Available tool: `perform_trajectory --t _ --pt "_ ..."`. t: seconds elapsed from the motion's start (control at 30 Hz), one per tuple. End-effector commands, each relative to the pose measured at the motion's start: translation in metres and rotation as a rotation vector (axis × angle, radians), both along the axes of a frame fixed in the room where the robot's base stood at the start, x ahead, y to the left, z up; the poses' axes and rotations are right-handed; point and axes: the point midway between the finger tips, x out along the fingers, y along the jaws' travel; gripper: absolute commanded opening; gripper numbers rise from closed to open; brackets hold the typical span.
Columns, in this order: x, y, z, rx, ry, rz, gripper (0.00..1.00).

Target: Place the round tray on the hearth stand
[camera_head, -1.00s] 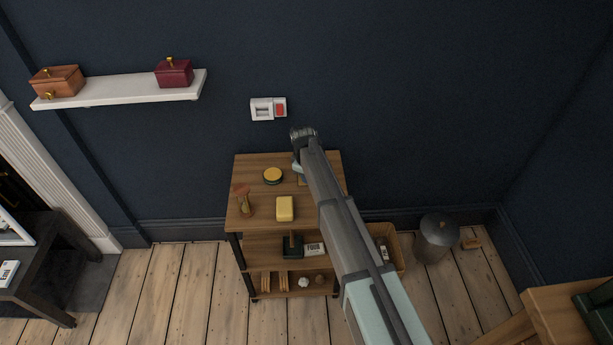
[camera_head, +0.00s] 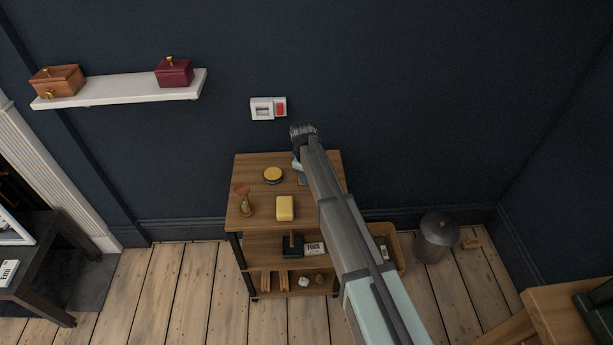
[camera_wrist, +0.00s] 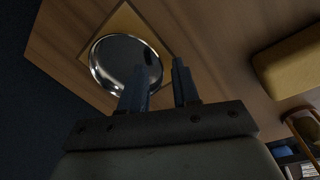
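In the wrist view, a shiny round metal tray (camera_wrist: 124,60) rests on a square tan board (camera_wrist: 97,31) on the wooden shelf top. My gripper (camera_wrist: 160,65) is open. Its left finger overlaps the tray in the picture and its right finger is just past the rim; I cannot tell whether either touches it. A dark low stand (camera_head: 50,262) by the white fireplace surround at the left looks like the hearth stand.
The wooden shelf unit (camera_head: 262,222) also holds a round yellow-topped tin (camera_head: 272,175), an hourglass-like object (camera_head: 244,200) and a yellow block (camera_head: 285,208). A picture frame (camera_head: 12,230) and a small white box (camera_head: 7,273) occupy part of the dark stand. Floor between is clear.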

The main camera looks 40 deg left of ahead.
Motion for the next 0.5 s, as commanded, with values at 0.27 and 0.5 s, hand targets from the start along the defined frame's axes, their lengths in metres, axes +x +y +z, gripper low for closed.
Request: perform_trajectory --t 0.27,0.5 --pt "-0.006 -0.002 0.051 0.002 -0.001 0.000 0.31" --pt "-0.011 -0.002 0.089 0.001 -0.001 0.000 0.31"
